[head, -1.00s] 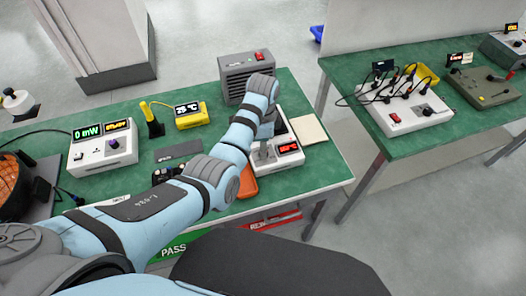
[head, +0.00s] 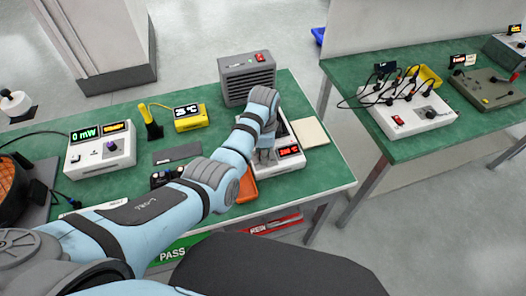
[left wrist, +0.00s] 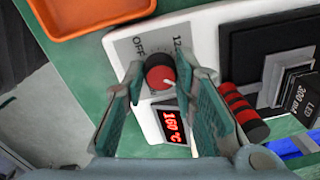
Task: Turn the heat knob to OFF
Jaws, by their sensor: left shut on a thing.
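The heat knob (left wrist: 157,78), a round knob with a black and red face and a white mark, is on the white heater unit (left wrist: 200,30). My left gripper (left wrist: 160,72) is shut on it, one finger on each side. A grey dial plate (left wrist: 133,48) behind it reads OFF at the left and a number starting with 12 at the right. The white mark points toward the lower right of the picture. A red display (left wrist: 173,128) beside it reads 160 °C. In the head view, my left gripper (head: 265,156) covers the knob. My right gripper is not in view.
An orange tray (left wrist: 95,12) lies beside the unit. A red-and-black cylinder (left wrist: 243,112) and a dark recess sit on the unit's other side. A grey fan box (head: 247,77) stands behind, and a beige pad (head: 311,133) lies right.

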